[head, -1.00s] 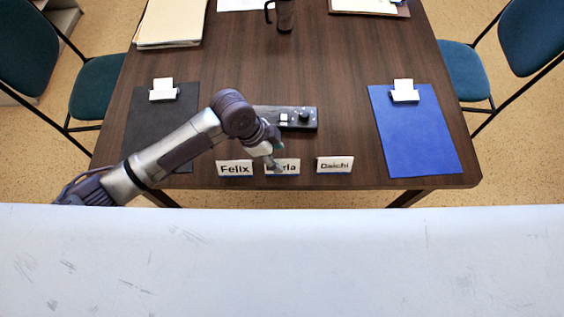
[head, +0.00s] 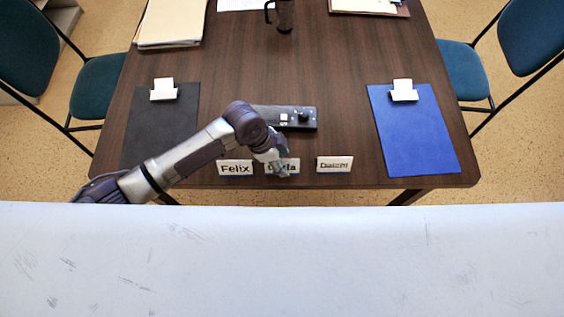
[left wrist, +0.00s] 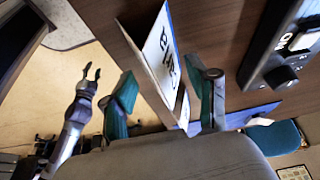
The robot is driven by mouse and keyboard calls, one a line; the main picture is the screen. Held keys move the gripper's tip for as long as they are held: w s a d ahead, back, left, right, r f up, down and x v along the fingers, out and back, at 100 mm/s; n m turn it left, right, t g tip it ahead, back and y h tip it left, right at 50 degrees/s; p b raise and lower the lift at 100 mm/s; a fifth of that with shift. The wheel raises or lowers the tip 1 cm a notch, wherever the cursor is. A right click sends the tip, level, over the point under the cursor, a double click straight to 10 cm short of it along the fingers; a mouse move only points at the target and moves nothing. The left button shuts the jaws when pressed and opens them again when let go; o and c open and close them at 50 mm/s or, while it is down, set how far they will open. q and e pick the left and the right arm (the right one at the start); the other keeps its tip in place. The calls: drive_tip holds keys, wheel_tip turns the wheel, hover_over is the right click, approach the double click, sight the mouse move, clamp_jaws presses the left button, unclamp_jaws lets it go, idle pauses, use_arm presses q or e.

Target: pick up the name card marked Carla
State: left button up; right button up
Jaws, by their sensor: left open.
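The Carla name card (head: 293,164) stands on the table near its front edge, partly hidden in the head view by my left gripper (head: 279,169). In the left wrist view the white card (left wrist: 158,58), seen steeply from the side with part of its lettering showing, lies between the two teal-padded fingers of my left gripper (left wrist: 165,103). These fingers are apart, one on each side of the card. My right gripper (left wrist: 92,72) shows away from the table in the left wrist view, its fingers apart and empty.
The Felix card (head: 235,168) stands close on the left and the Daichi card (head: 334,164) on the right. A dark control box (head: 300,118) with a knob lies just behind. A black clipboard (head: 150,125) and a blue clipboard (head: 415,130) flank them.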

use_arm(q)
drive_tip(key=shift+c, duration=0.4)
drive_tip(key=c, duration=0.8)
drive_tip(key=shift+r, duration=0.1)
